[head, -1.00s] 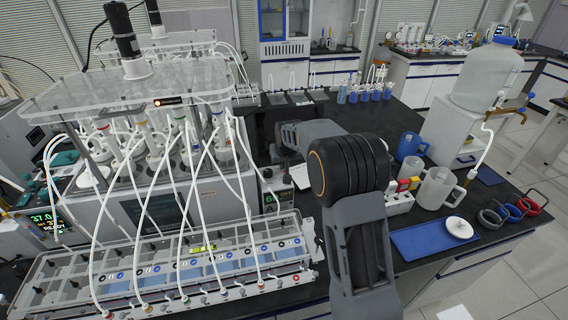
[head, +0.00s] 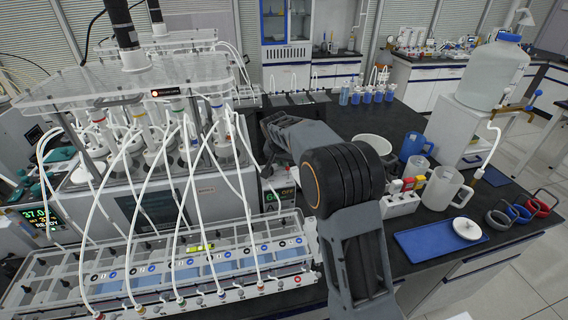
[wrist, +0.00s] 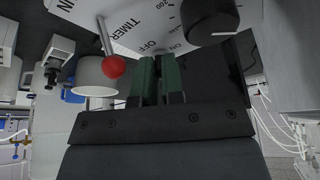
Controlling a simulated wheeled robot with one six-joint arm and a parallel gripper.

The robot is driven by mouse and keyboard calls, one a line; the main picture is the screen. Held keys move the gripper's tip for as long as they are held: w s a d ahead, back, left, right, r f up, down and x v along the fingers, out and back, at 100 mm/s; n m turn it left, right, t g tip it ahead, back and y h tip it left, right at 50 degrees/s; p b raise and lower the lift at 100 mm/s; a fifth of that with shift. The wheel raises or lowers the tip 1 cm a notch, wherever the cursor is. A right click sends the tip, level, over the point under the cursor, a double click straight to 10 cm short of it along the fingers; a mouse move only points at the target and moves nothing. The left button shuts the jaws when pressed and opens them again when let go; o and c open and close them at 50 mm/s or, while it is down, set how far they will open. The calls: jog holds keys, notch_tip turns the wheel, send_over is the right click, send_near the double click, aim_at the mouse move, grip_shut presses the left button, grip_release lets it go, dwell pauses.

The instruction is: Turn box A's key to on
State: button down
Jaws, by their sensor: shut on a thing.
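Box A (head: 277,200), with a lit display, OFF lettering and a letter A, stands right of the reactor unit in the head view, partly behind my arm. In the wrist view its pale panel (wrist: 135,25) carries the words TIMER and OFF, a black knob (wrist: 208,20) and a metal lever with a red ball (wrist: 114,67). My gripper (wrist: 160,60) has its green fingers close together at the panel, by the OFF lettering, shut on the key. The key itself is hidden between and behind the fingers. In the head view my arm hides the gripper.
White tubes arch from the reactor unit to a long tray (head: 60,292) at front left. Dark bench is free behind the arm.

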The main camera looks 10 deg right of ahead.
dwell(0.3)
jog(key=c, duration=1.2)
grip_release()
jog(key=shift+c, duration=0.2)
jog(key=b+v, duration=0.1)
jog(key=v, duration=1.3)
jog(key=shift+b, duration=0.4)
jog(key=shift+w, duration=0.1)
